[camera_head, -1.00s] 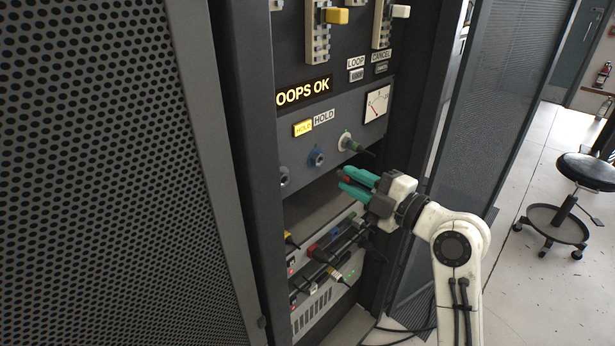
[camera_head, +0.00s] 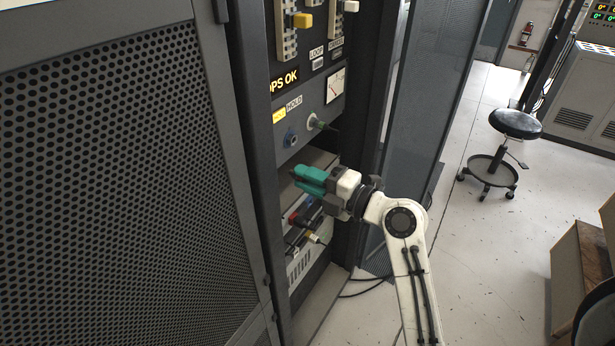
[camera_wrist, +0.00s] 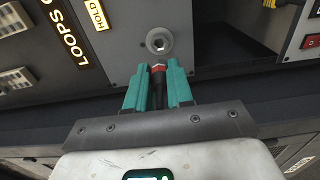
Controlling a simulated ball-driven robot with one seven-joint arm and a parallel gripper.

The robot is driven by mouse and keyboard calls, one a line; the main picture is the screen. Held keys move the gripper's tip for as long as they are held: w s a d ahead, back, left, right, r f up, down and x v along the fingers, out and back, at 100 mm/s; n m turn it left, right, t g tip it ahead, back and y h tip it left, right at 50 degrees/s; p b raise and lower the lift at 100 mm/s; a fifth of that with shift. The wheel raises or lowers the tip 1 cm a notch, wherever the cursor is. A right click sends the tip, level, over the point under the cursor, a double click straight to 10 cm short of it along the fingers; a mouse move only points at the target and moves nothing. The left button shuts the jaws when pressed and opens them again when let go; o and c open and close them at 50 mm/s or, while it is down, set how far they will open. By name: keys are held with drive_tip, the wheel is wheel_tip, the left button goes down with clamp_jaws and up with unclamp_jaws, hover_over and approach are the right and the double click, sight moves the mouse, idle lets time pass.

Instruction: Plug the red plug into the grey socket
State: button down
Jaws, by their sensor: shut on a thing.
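My gripper (camera_wrist: 158,85) has teal fingers shut on the red plug (camera_wrist: 158,68), a black-bodied plug with a red band. In the wrist view the plug points up at the grey socket (camera_wrist: 160,41), a round metal ring with a dark hole on the grey panel. The plug's end shows just below the socket; a small gap seems to lie between them, but its depth is unclear. In the head view my gripper (camera_head: 309,178) is in front of the rack, below the blue socket. The red plug and grey socket are not discernible there.
The blue socket (camera_head: 291,138) and a green plug (camera_head: 317,123) sit on the panel above my gripper. Several plugs and cables (camera_head: 308,222) stick out below it. A perforated door (camera_head: 110,190) stands at the left, and a stool (camera_head: 515,125) at the right.

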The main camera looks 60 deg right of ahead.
drive_tip(key=shift+w+r+p, duration=0.2)
drive_tip(key=shift+w+p, duration=0.65)
drive_tip(key=shift+w, duration=0.25)
drive_tip(key=shift+w+f+p, duration=0.15)
drive_tip(key=shift+w+p, duration=0.8)
drive_tip(key=shift+w, duration=0.8)
drive_tip(key=shift+b, duration=2.05)
drive_tip(key=shift+w, duration=0.5)
drive_tip(key=c, duration=0.9)
unclamp_jaws()
drive_tip(key=b, duration=0.4)
approach(290, 171)
drive_tip(key=shift+w+d+f, duration=0.1)
drive_tip(key=shift+w, duration=0.35)
drive_tip(key=shift+w+d+f, duration=0.1)
drive_tip(key=shift+w+f, duration=0.05)
drive_tip(key=shift+w, duration=0.3)
